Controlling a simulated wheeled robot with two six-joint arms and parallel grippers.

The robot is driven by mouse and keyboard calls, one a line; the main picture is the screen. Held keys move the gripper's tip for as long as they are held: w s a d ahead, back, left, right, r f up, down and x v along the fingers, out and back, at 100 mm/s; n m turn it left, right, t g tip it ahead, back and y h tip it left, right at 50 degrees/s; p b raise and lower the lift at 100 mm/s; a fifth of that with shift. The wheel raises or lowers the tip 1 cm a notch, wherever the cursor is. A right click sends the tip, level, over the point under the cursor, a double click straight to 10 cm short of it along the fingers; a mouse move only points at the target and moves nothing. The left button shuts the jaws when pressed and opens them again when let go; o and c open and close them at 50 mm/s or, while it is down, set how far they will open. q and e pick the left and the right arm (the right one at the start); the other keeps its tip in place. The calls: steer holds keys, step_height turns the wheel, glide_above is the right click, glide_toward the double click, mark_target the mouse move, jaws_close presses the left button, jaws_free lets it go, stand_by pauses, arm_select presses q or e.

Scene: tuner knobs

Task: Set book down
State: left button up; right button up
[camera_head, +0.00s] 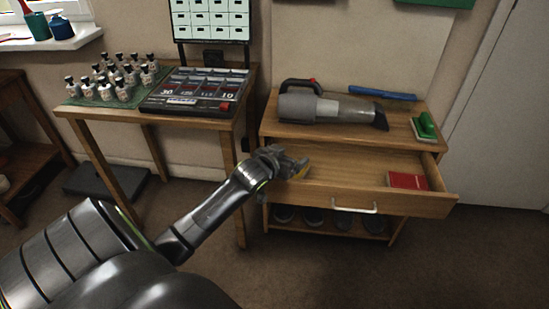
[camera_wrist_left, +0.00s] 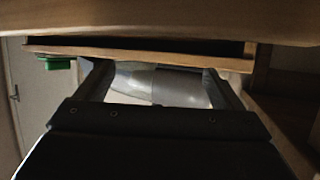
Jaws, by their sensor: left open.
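A red book (camera_head: 406,181) lies in the right part of the open drawer (camera_head: 345,197) of the wooden cabinet. My left gripper (camera_head: 297,168) is at the left end of the drawer, well apart from the red book. In the left wrist view, the two fingers of my left gripper (camera_wrist_left: 160,75) are spread, with no object held between them. A wooden edge (camera_wrist_left: 150,22) crosses the top of that view. My right gripper is not in view.
A grey handheld vacuum (camera_head: 325,105), a blue strip (camera_head: 382,93) and a green brush (camera_head: 424,127) lie on the cabinet top. A table at left carries several small bottles (camera_head: 112,80) and a panel with knobs (camera_head: 195,88). The drawer's middle is bare.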

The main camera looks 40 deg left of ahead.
arm_select(q)
steer(key=p+v, duration=0.2)
steer(key=v, duration=0.8)
steer(key=s+d+f+g, duration=0.2)
steer(key=s+f+g, duration=0.1)
steer(key=s+f, duration=0.5)
steer(key=s+d+f+g, duration=0.2)
steer(key=s+f+g, duration=0.3)
steer(key=f, duration=0.5)
steer(key=s+d+f+g+h, duration=0.1)
steer(key=s+d+f+g, duration=0.1)
steer(key=s, duration=0.6)
steer(key=s+d+f+g+h, duration=0.1)
steer(key=s+d+f, duration=0.4)
steer(key=s, duration=0.2)
steer(key=shift+s+d+f+g, duration=0.25)
steer(key=shift+s+f+g, duration=0.1)
steer(key=shift+g, duration=0.05)
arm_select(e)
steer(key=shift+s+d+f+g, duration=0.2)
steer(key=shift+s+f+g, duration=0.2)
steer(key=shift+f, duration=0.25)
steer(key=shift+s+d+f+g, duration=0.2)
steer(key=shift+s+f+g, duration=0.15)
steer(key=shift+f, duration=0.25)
